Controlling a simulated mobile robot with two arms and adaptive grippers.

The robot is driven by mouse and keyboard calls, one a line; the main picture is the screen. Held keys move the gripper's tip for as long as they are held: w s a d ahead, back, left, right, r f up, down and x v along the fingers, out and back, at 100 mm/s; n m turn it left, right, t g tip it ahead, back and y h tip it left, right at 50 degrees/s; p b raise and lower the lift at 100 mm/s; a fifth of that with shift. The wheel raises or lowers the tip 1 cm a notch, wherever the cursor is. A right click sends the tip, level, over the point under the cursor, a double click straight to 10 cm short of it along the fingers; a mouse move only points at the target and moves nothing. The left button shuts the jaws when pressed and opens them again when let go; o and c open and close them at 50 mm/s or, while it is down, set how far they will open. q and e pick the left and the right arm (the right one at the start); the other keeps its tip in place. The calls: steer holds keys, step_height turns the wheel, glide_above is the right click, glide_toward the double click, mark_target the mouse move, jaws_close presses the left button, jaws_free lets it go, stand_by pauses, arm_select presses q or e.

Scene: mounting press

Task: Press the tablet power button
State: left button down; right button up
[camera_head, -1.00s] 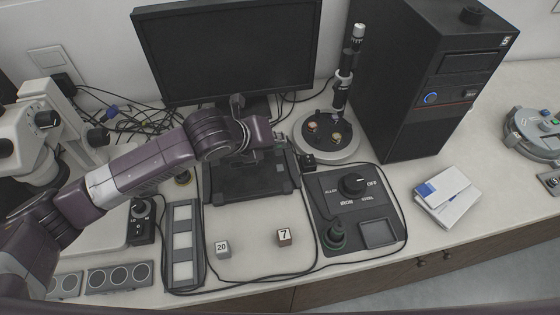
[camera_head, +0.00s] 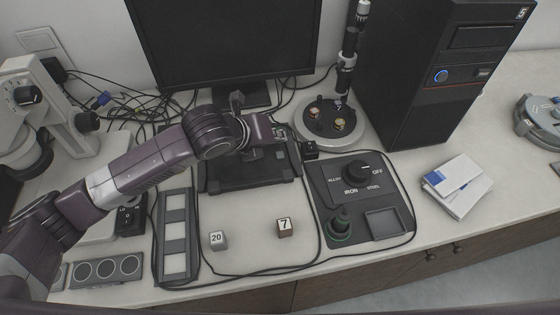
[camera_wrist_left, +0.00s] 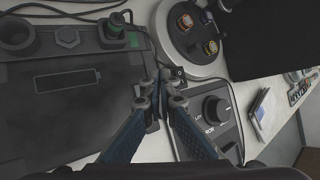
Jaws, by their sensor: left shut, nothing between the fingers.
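The tablet (camera_head: 248,174) is a dark, thick-framed slab lying on the counter below the monitor. In the left wrist view the tablet (camera_wrist_left: 66,112) fills the left side and shows a battery outline on its dark screen. My left gripper (camera_head: 280,132) is over the tablet's far right corner in the head view. In the left wrist view my left gripper's fingers (camera_wrist_left: 157,98) are together and empty, at the tablet's right edge. I cannot tell whether they touch it. I cannot make out the power button for certain. My right gripper is not in view.
A control panel (camera_head: 328,186) with a dial lies right of the tablet. A round stand (camera_head: 340,138) is behind it, and a black computer tower (camera_head: 432,90) stands further right. Two numbered cubes (camera_head: 217,239) (camera_head: 284,227) sit in front, with cables around them.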

mark_target(278, 156)
arm_select(q)
steer(key=shift+f+b, duration=0.3)
steer(key=shift+f, duration=1.45)
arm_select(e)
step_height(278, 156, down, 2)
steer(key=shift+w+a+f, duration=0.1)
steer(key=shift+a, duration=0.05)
arm_select(q)
steer(key=shift+f, duration=0.15)
steer(key=shift+f, duration=0.25)
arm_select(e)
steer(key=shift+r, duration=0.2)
arm_select(q)
steer(key=shift+f, duration=0.45)
steer(key=shift+r+p, duration=0.85)
steer(key=shift+p, duration=0.05)
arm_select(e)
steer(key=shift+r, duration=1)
